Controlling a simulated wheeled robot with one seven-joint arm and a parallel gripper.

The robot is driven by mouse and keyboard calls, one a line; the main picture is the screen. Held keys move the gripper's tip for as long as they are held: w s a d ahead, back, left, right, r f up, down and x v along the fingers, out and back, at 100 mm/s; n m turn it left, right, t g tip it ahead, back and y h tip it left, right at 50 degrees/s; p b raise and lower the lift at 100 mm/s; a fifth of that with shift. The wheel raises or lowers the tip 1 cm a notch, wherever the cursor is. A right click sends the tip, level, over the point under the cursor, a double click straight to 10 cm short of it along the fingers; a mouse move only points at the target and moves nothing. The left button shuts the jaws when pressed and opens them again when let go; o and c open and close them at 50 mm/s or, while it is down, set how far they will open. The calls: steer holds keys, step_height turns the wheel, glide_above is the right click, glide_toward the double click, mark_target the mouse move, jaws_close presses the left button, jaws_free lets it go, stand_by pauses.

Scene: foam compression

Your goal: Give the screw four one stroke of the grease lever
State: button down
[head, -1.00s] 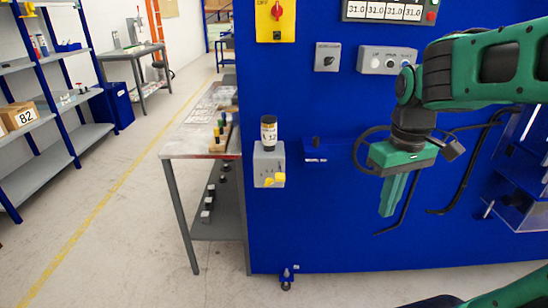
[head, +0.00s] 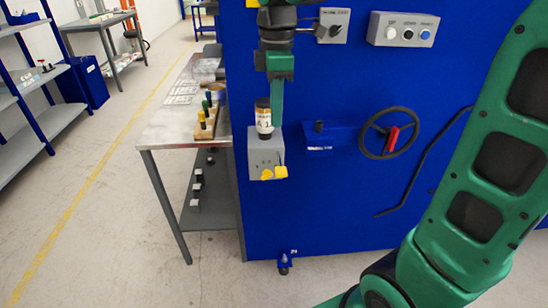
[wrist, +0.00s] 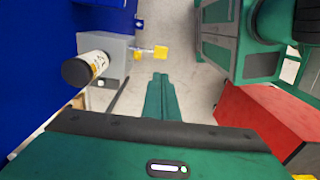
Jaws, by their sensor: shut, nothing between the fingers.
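The grease unit is a grey box (head: 262,155) on the left end of the blue machine front. A dark-capped cartridge (head: 263,118) stands upright on it, and the yellow grease lever (head: 281,172) sticks out low on its front. In the wrist view, the lever (wrist: 160,52) shows beyond my fingertips, with the box (wrist: 118,48) and cartridge (wrist: 88,69) to the left. My gripper (head: 276,124) points down, shut and empty, beside the cartridge in the picture and above the lever. It appears apart from the lever. The lettering on the unit is too small to read surely.
A handwheel with a red handle (head: 391,139) and a bent black bar (head: 428,172) are on the machine right of the unit. Push buttons (head: 406,32) and a selector switch (head: 335,27) are above. A steel table (head: 165,135) stands left. Floor below the unit is clear.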

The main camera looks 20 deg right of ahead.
steer(key=d, duration=0.1)
glide_toward(279, 170)
step_height(279, 170, down, 7)
steer(key=shift+d+r, duration=0.15)
steer(key=shift+r, duration=0.05)
stand_by(0.4)
